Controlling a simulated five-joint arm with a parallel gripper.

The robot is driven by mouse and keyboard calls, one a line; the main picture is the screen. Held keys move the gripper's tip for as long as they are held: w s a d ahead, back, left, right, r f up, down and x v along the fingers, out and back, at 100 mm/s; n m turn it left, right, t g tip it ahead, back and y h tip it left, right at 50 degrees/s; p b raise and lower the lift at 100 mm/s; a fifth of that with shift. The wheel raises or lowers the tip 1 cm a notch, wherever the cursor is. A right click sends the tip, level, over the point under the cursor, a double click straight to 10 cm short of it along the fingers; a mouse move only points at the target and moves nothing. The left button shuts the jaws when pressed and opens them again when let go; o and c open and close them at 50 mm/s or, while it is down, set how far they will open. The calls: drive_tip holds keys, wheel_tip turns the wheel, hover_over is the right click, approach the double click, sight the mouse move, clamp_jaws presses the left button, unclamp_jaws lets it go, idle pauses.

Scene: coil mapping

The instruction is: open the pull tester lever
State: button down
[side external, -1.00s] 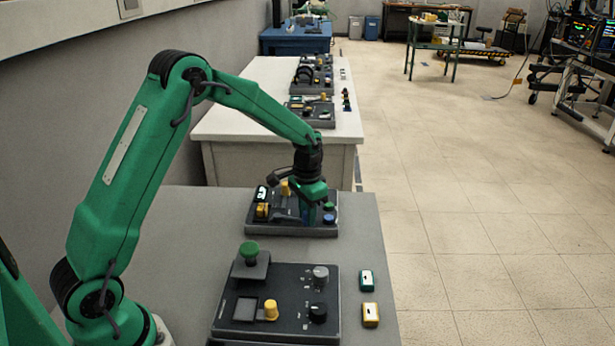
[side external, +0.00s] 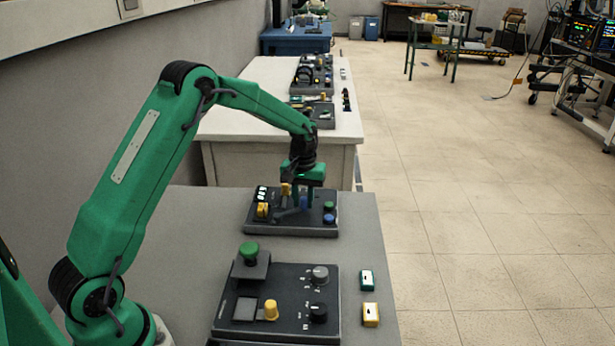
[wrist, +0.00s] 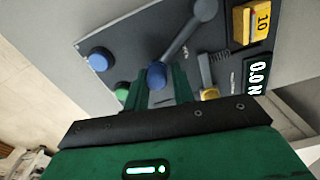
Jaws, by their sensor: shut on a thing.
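The pull tester (side external: 258,228) is a dark panel on the grey bench, towards its far end. Its lever (side external: 287,213) is a grey bar with a blue ball knob at the end. In the wrist view the lever (wrist: 183,38) runs from a round grey pivot down to the blue knob (wrist: 157,75). My gripper (side external: 303,200) points down over the panel. In the wrist view the green fingers of my gripper (wrist: 158,82) stand on either side of the blue knob and are shut on it. The fingers partly hide the knob.
A blue button (wrist: 100,60) and a green button (side external: 328,207) sit beside the lever. A yellow block (wrist: 250,22) and a force display (wrist: 256,75) are on the other side. A nearer panel (side external: 285,280) has knobs and a green button.

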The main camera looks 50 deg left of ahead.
drive_tip(key=shift+s+a+f+n, duration=0.15)
drive_tip(key=shift+a+f+n, duration=0.1)
drive_tip(key=shift+n, duration=0.25)
drive_tip(key=c, duration=1.3)
unclamp_jaws()
drive_tip(key=shift+r, duration=0.2)
drive_tip(key=shift+r, duration=0.15)
wheel_tip(320, 180, up, 6)
drive_tip(key=shift+r, duration=0.65)
